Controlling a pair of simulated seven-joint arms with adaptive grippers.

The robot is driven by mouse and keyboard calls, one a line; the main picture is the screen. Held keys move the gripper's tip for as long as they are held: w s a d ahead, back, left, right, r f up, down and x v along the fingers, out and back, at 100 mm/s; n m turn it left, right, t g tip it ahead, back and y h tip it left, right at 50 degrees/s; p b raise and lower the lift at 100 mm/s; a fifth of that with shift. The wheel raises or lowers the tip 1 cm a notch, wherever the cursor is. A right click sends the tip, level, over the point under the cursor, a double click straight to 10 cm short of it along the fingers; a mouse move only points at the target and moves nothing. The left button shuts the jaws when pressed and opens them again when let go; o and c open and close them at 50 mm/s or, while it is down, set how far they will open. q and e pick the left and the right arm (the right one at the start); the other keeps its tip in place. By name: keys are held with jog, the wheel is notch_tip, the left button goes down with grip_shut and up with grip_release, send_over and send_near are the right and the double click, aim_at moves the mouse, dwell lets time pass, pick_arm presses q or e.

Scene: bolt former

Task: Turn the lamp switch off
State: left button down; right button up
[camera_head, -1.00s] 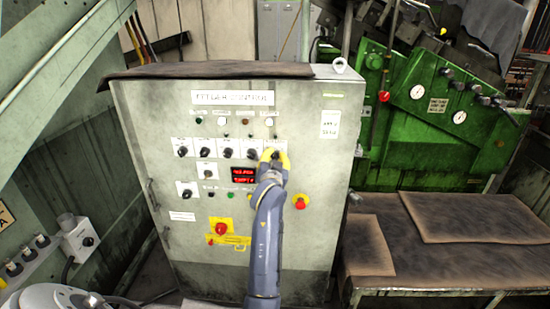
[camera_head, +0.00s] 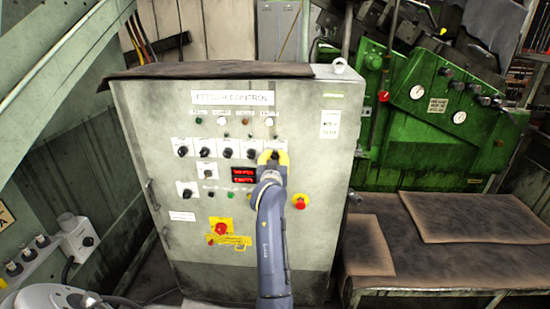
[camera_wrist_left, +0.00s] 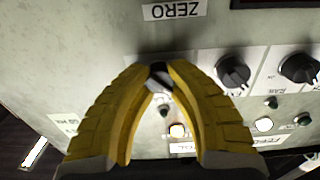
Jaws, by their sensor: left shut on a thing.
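The lamp switch appears to be the black rotary knob (camera_wrist_left: 160,72) at the right end of the knob row on the grey control cabinet (camera_head: 150,110). My left gripper (camera_head: 272,157) is at this knob, and its yellow fingers mostly hide it in the head view. In the left wrist view the two fingertips (camera_wrist_left: 160,68) close on the knob from both sides. The lettering on the knob's label is not readable. My right gripper is not in view.
Other black knobs (camera_wrist_left: 233,72) sit close beside the held one. Small indicator lamps (camera_head: 269,121) are above the row, and a red display (camera_head: 243,174) is below. A red button (camera_head: 300,202) is at lower right. A green machine (camera_head: 420,130) stands to the right.

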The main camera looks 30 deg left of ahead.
aim_at(275, 127)
pick_arm(q)
jog(key=c, duration=1.1)
grip_release()
jog(key=shift+r, duration=0.15)
notch_tip(275, 127, up, 10)
jog(key=shift+f, duration=0.15)
